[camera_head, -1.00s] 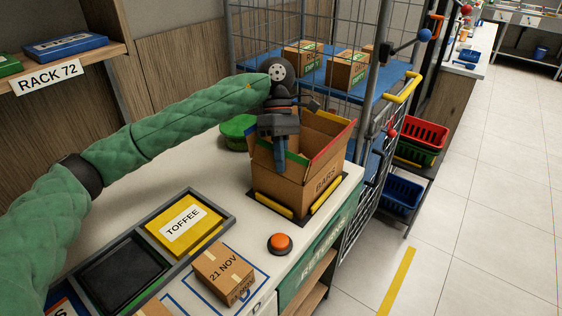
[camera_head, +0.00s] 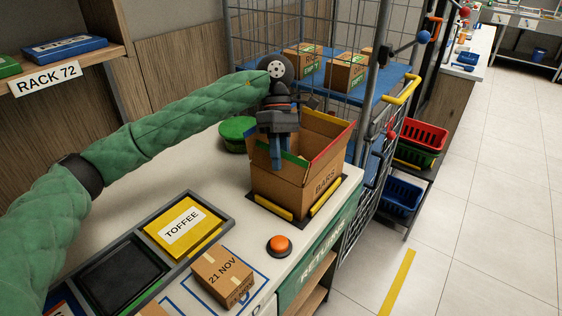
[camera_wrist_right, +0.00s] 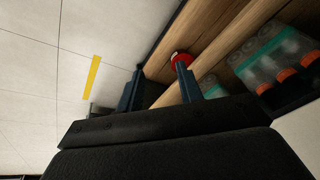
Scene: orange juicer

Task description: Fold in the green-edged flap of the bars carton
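The open bars carton (camera_head: 283,192) stands upright on a dark base with yellow bars on the counter. Its green-edged flap (camera_head: 295,160) is on the near left side, and its green edge shows beside my fingers. The fingers hide part of this flap, so its exact angle is unclear. A red-edged flap (camera_head: 328,146) and a yellow-edged flap (camera_head: 325,115) stand up on other sides. My left gripper (camera_head: 277,165) points down at the green-edged side, with its blue fingers close together and nothing visible between them. My right gripper (camera_wrist_right: 158,88) is open and empty.
A wire cage trolley (camera_head: 330,72) with cartons stands behind the bars carton. A green round item (camera_head: 238,130) lies to its left.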

